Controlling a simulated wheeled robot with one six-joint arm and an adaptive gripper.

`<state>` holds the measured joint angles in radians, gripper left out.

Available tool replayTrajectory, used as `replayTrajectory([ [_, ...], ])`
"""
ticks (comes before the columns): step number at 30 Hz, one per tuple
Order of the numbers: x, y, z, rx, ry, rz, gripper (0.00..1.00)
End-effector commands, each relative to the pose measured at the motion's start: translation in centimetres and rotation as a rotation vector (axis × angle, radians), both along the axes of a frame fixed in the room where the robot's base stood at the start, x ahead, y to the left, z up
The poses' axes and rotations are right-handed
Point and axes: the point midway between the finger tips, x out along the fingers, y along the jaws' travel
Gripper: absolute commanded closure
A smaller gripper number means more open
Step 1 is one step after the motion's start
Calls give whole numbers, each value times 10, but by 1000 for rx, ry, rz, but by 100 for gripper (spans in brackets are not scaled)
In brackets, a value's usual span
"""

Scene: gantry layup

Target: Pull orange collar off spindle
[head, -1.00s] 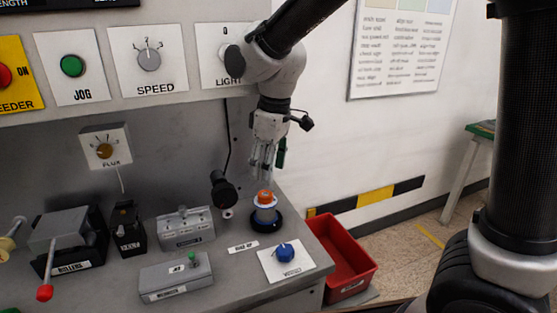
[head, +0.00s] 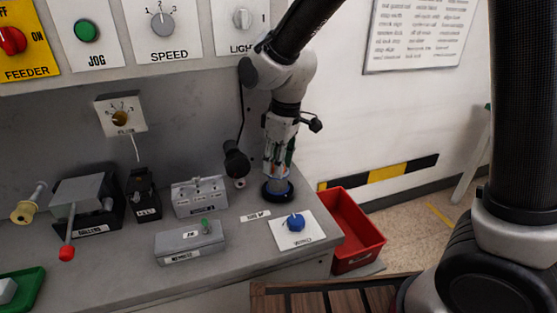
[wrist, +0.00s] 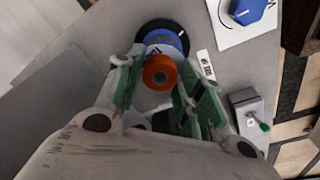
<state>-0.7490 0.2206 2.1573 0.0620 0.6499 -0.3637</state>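The orange collar (wrist: 159,73) shows in the wrist view on top of the spindle, between the two fingers of my gripper (wrist: 155,85). The spindle's blue part (wrist: 168,42) and its dark round base (wrist: 163,26) show behind it. In the head view, my gripper (head: 277,165) points down over the spindle (head: 278,184), and its fingers hide the collar. The fingers look spread on either side of the collar, with the right finger very near it; contact cannot be made out.
A white plate with a blue knob (head: 296,222) lies right of the spindle. A black lamp-like head (head: 236,161) stands close on the left. Grey switch boxes (head: 200,195) sit further left. A red bin (head: 351,225) is beyond the bench's right edge.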

Motion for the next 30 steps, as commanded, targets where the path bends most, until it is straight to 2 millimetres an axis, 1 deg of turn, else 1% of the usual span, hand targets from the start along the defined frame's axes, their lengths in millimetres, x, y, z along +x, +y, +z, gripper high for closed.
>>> replayTrajectory([
  [1,0,0,0,0,0,0,78],
  [3,0,0,0,0,0,0,90],
  [4,0,0,0,0,0,0,93],
  [5,0,0,0,0,0,0,93],
  [6,0,0,0,0,0,0,76],
  [10,0,0,0,0,0,0,99],
  [17,0,0,2,1,0,0,100],
  [30,0,0,14,1,-2,0,100],
])
